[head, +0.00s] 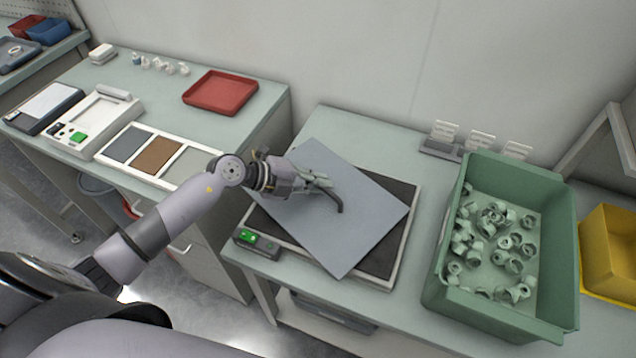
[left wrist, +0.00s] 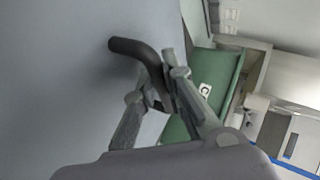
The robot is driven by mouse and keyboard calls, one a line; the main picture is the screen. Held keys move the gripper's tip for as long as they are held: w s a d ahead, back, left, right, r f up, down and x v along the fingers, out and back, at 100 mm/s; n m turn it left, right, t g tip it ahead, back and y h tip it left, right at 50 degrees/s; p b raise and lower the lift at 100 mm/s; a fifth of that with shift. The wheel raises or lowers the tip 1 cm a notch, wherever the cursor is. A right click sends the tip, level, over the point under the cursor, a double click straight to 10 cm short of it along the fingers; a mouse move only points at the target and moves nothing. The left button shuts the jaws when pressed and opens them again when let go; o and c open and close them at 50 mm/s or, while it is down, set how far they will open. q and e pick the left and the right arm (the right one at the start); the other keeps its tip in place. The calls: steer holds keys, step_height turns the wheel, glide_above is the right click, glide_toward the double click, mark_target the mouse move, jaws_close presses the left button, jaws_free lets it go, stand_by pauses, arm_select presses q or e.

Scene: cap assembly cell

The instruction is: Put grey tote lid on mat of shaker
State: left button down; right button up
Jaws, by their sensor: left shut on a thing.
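The grey tote lid (head: 335,235) is a flat grey panel with a dark bent handle (head: 338,206). It lies over the shaker, turned at an angle to it. The dark mat (head: 385,262) of the shaker shows around the lid's edges; whether the lid touches it I cannot tell. My left gripper (head: 326,187) is shut on the lid's handle. In the left wrist view the fingers (left wrist: 155,90) close around the dark handle (left wrist: 135,50), with the lid surface (left wrist: 60,80) filling the left side. My right gripper is not in view.
A green tote (head: 437,285) holding several fittings stands right of the shaker. A green-lit switch (head: 250,237) sits at the shaker's front left. A yellow bin (head: 610,250) is far right. A red tray (head: 220,92) and a three-panel tray (head: 155,152) are on the left table.

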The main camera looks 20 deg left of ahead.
arm_select(q)
steer(key=shift+r, duration=0.1)
steer(key=c, duration=1.7)
jaws_free()
steer(key=b+v, duration=0.1)
steer(key=v, duration=0.9)
steer(key=shift+s+a, duration=0.3)
steer(key=shift+s+a+r, duration=0.3)
steer(key=shift+a+r, duration=0.1)
steer(key=shift+r, duration=0.1)
